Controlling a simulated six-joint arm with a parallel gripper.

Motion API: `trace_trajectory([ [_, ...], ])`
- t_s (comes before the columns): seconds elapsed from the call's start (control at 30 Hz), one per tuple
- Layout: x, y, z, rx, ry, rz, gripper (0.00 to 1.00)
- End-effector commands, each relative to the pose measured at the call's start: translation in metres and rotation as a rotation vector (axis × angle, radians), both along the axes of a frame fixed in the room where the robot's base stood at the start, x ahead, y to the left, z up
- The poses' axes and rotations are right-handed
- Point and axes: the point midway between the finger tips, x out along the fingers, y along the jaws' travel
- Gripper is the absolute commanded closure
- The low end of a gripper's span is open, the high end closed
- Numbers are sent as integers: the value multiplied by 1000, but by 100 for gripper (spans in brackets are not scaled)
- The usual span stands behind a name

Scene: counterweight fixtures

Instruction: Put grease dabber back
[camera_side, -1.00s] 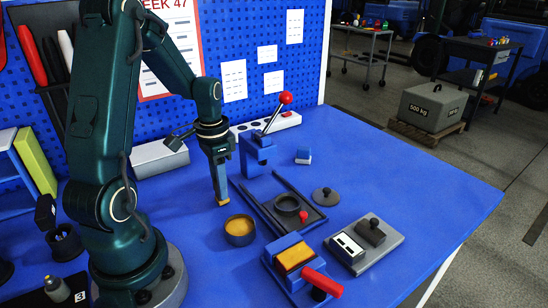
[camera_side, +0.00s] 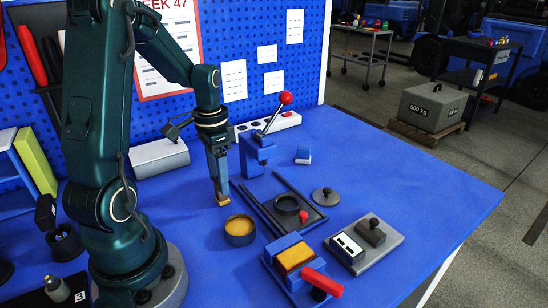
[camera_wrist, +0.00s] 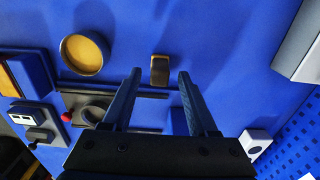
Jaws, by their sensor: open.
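A small upright block with a tan top (camera_side: 222,202), which looks like the grease dabber, stands on the blue bench; it also shows in the wrist view (camera_wrist: 160,70). My gripper (camera_side: 219,191) is just above it, pointing down. In the wrist view my two fingers (camera_wrist: 160,74) are spread, with the block visible between their tips and a gap on each side. A round dark tin of yellow grease (camera_side: 240,230) stands close by, towards the front; it also shows in the wrist view (camera_wrist: 84,53).
A blue lever press (camera_side: 257,158) with a red knob stands behind right. A dark railed plate (camera_side: 312,218) holds a ring. A blue fixture with a yellow pad (camera_side: 293,257) and a grey scale plate (camera_side: 385,245) are in front right. The bench's right end is clear.

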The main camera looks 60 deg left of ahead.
Motion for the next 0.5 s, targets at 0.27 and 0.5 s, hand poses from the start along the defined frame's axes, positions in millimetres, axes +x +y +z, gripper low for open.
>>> trace_trajectory([
  [0.27, 1, 1, 58, 6, -7, 0, 41],
  [0.5, 1, 0, 90, 2, -3, 0, 41],
])
